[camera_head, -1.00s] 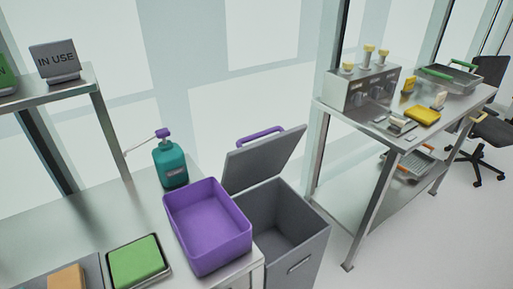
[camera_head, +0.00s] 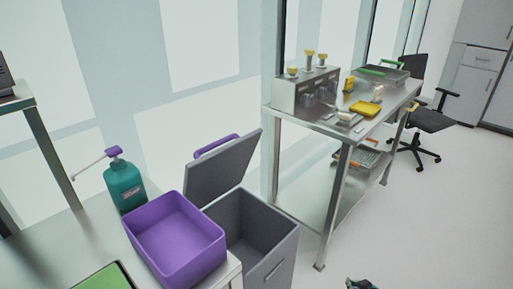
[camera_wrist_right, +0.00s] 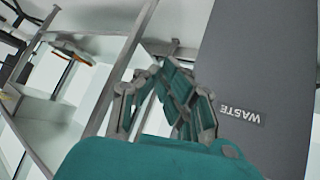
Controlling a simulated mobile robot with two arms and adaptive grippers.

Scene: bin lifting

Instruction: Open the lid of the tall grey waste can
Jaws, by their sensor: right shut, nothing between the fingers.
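The tall grey waste can (camera_head: 281,248) stands beyond the right end of the near counter. Its grey lid (camera_head: 226,168) is raised and tilted back, with a purple handle (camera_head: 216,145) at its top edge. The can's open mouth shows a dark interior. A small part of my right gripper (camera_head: 361,284) shows at the bottom edge of the head view, right of the can and apart from it. In the right wrist view my right gripper (camera_wrist_right: 172,68) is shut and empty, beside a grey panel marked WASTE (camera_wrist_right: 270,90). My left gripper is out of view.
A purple bin (camera_head: 176,240) sits on the counter's right end, close to the can. A teal pump bottle (camera_head: 124,186) stands behind it. A steel table (camera_head: 344,132) with equipment stands behind right, with an office chair (camera_head: 432,120) beyond. Floor right of the can is clear.

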